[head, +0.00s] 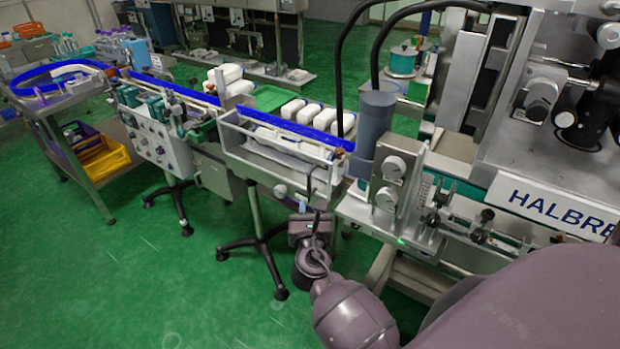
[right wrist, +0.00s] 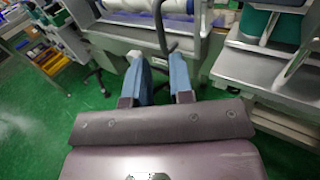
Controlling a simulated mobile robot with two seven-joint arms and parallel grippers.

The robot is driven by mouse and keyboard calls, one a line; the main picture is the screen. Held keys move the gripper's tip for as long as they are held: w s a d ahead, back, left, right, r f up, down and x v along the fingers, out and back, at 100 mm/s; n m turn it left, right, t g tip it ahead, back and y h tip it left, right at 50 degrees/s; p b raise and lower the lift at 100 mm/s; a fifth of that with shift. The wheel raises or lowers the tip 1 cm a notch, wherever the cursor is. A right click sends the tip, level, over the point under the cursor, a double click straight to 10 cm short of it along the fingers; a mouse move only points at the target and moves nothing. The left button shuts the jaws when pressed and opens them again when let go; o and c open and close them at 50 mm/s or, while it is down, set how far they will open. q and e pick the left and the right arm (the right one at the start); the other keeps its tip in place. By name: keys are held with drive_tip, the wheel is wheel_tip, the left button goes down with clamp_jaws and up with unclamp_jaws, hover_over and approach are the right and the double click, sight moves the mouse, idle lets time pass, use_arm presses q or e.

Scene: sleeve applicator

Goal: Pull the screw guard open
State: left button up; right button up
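The screw guard (head: 262,146) appears to be the grey open-topped trough along the front of the blue-railed conveyor, with white bottles beside and behind it. A thin dark curved handle (head: 309,184) hangs at its right front. The handle also shows in the right wrist view (right wrist: 160,28), just ahead of and between the fingertips. My right gripper (head: 306,208) is in front of the trough's right end, pointing at it. In the right wrist view its two blue-grey fingers (right wrist: 158,64) are apart with nothing visibly clamped. I cannot tell whether they touch the handle. My left gripper is not visible.
A labelling machine (head: 548,203) with knobs and a grey cylinder (head: 374,136) stands close on the right. A trolley (head: 75,92) with a yellow bin (head: 103,158) is at the left. Stand legs (head: 264,242) are below the conveyor. Green floor (head: 150,270) is clear at front left.

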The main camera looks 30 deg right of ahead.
sight(309, 181)
drive_tip(key=x, duration=1)
drive_tip(key=shift+w+d, duration=0.15)
drive_tip(key=shift+w, duration=0.2)
drive_tip(key=shift+c, duration=0.3)
clamp_jaws()
